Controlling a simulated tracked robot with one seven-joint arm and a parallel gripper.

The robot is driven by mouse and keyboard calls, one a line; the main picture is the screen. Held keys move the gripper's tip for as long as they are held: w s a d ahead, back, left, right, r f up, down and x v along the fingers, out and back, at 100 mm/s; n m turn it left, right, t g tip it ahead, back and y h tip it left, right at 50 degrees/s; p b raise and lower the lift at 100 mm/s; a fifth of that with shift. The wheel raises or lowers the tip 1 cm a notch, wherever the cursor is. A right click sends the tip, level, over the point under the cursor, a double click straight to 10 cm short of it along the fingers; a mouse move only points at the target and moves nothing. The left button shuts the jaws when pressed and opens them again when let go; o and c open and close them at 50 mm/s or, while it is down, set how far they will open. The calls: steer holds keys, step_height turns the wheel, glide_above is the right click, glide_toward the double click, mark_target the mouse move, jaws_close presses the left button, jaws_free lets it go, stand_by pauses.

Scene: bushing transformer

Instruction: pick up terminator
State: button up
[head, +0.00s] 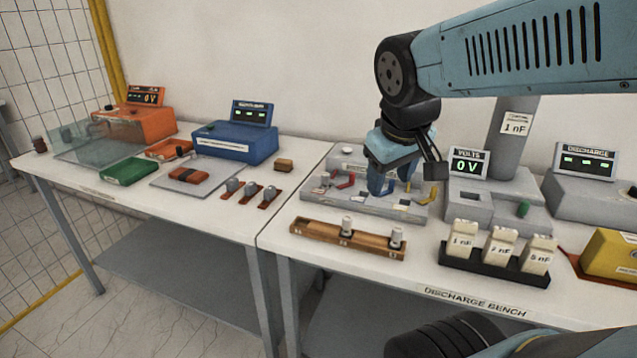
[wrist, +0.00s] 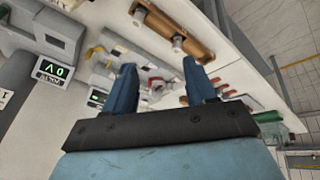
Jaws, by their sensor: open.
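No label in view reads terminator. Two small white-capped cylinders, a left one (head: 346,226) and a right one (head: 396,238), stand upright in a wooden rack (head: 320,231) at the bench's front edge; they may be terminators, but I cannot tell. The rack also shows in the wrist view (wrist: 197,47), with a cylinder (wrist: 178,42) in it. My gripper (head: 392,180) is open, with blue fingers apart and nothing between them. It is above the grey tray (head: 335,202) behind the rack. In the wrist view my gripper (wrist: 160,68) also looks empty.
The tray holds red and yellow pieces. To the right stand a grey unit with a VOLTS display (head: 467,165), a black stand with white nF blocks (head: 500,245) and a yellow box (head: 610,255). The left table holds a blue unit (head: 232,143) and a green box (head: 128,171).

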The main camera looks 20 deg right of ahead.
steer(key=w+d+f+n+g+h, duration=0.2)
steer(key=w+f+n+h, duration=0.2)
steer(key=w+n, duration=0.25)
steer(key=n+t+h, duration=0.4)
steer(key=n+t, duration=0.3)
steer(key=n, duration=1.1)
glide_toward(323, 178)
steer(key=x, duration=0.6)
steer(key=shift+w+a, duration=0.1)
steer(key=shift+w, duration=0.05)
steer(key=shift+x, duration=2.7)
jaws_close()
